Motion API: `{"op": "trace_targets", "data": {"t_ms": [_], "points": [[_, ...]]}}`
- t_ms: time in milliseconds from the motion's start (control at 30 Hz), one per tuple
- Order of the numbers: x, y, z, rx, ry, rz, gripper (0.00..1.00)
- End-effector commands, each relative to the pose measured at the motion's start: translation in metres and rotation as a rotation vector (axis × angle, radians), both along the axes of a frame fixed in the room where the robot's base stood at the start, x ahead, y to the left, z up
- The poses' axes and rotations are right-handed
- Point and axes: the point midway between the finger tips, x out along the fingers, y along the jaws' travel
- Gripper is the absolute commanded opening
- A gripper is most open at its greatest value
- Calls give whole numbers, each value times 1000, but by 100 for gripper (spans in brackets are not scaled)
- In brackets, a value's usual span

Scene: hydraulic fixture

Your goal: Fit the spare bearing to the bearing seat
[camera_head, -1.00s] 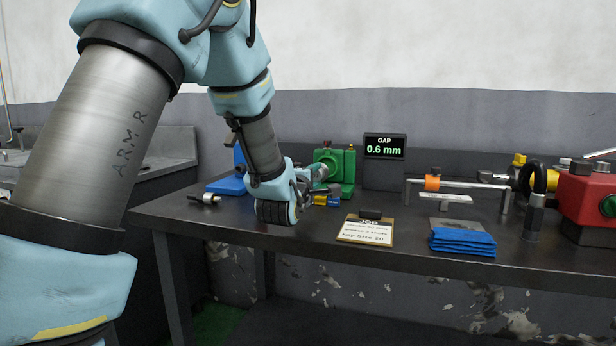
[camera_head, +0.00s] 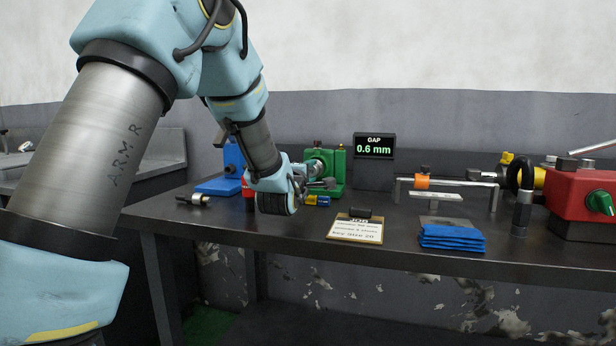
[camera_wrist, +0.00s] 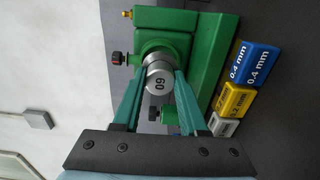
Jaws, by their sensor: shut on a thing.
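My gripper (camera_wrist: 160,82) has its two teal fingers shut on the sides of a silver cylinder (camera_wrist: 160,88) with a number, 60 or 09, on its end face. I cannot tell for sure whether this cylinder is the spare bearing. Directly behind it is a green fixture (camera_wrist: 207,65) with a round boss, probably the bearing seat. The cylinder overlaps the boss in the wrist view, so I cannot tell whether they touch. In the head view, my gripper (camera_head: 318,184) is in front of the green fixture (camera_head: 338,172), and my wrist hides the cylinder there.
Blue, yellow and grey marked blocks (camera_wrist: 236,92) lie right beside the fixture. A blue block (camera_head: 220,187) and a red item (camera_head: 248,190) are to the left. A gap display (camera_head: 374,146) reads 0.6 mm. A job card (camera_head: 356,232) and blue cloths (camera_head: 451,239) lie in front.

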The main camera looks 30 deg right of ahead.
Motion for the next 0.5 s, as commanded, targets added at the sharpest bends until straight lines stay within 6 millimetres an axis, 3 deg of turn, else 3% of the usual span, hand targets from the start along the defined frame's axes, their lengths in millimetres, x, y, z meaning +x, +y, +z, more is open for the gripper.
{"op": "trace_targets", "data": {"t_ms": [500], "points": [[4, -4, 0, -1, -1, -1, 0]]}}
